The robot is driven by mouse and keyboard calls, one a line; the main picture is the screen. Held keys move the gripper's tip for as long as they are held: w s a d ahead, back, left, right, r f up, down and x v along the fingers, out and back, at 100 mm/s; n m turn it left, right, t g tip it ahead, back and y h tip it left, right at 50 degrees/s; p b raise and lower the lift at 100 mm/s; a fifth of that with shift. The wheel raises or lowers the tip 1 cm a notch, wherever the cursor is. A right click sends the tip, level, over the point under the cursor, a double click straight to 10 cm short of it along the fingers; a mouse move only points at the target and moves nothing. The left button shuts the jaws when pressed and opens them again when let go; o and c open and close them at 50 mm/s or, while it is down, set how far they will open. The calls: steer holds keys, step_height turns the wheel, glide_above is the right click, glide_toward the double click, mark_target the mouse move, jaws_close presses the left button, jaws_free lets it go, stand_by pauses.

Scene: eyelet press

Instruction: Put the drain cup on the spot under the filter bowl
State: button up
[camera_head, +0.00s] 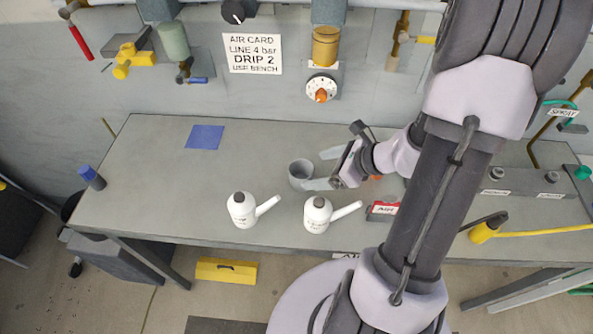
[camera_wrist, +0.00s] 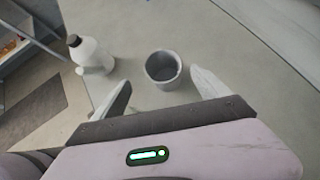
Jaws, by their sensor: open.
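The drain cup, a small grey open-topped cup (camera_head: 300,172), stands upright on the bench and looks empty. My gripper (camera_head: 322,170) is open beside it, its fingers pointing at it from the right. In the wrist view the cup (camera_wrist: 163,82) stands between the fingertip lines, nearer the right finger; I cannot tell if they touch. A blue square spot (camera_head: 205,137) lies bare on the bench at the back left. Above it on the wall hangs a grey-green bowl (camera_head: 173,41), which looks like the filter bowl, with a small valve beneath.
Two white spouted bottles (camera_head: 241,211) (camera_head: 317,216) stand in front of the cup; one bottle (camera_wrist: 91,54) shows in the wrist view. An amber bowl (camera_head: 325,47) and dial (camera_head: 321,89) are on the wall. A blue-capped cylinder (camera_head: 92,178) stands at the left edge. The bench between cup and spot is clear.

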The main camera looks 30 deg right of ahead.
mark_target(294, 171)
steer(key=b+x, duration=0.1)
steer(key=x, duration=0.2)
steer(key=b+x, duration=0.1)
steer(key=x, duration=0.3)
steer(key=b+x, duration=0.1)
steer(key=x, duration=0.2)
steer(key=shift+w+d+f, duration=0.1)
steer(key=shift+w+f, duration=0.1)
steer(key=shift+w, duration=0.3)
